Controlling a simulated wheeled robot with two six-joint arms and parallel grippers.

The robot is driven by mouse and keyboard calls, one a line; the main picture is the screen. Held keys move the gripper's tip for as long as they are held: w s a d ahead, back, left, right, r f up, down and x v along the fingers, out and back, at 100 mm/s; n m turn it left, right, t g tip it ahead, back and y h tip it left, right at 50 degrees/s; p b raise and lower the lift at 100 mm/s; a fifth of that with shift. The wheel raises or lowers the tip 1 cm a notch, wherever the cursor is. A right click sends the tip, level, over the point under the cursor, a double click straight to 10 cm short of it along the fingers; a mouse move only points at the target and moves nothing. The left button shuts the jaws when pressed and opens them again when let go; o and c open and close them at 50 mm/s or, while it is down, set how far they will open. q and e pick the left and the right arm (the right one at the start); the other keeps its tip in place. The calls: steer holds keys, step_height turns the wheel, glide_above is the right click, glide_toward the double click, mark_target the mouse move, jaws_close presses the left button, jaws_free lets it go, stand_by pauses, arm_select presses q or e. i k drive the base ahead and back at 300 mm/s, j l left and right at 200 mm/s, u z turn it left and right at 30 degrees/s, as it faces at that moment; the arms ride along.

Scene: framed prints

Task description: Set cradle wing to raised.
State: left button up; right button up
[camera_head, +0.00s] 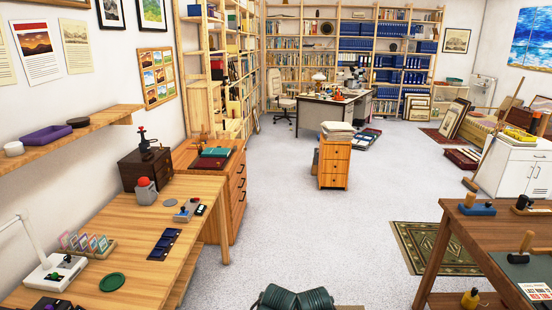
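I cannot make out for certain which thing is the cradle or its wing. A dark green ribbed object with two rounded halves (296,299) shows at the bottom middle, cut off by the picture edge; I cannot tell what it is. On the left wooden table (140,222) are a white device with dark knobs (57,271), a rack of small coloured cards (86,243), a dark blue tray (164,244) and a grey object with a red top (146,191). Neither of my grippers is in view.
A wooden workbench (455,240) with tools stands at the right, beside a green patterned rug (432,247). A small wooden drawer cabinet (334,165) stands mid-room.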

mark_target(213, 163)
steer(key=i, duration=1.85)
steer(key=i+u, duration=0.15)
steer(key=i, duration=0.4)
steer(key=i+l+u, duration=0.2)
steer(key=i, duration=0.3)
steer(key=i+l+u, duration=0.15)
steer(key=i, duration=0.4)
steer(key=i+l+u, duration=0.2)
steer(key=i+u, duration=0.15)
steer(key=i+l+u, duration=0.65)
steer(key=l, duration=0.1)
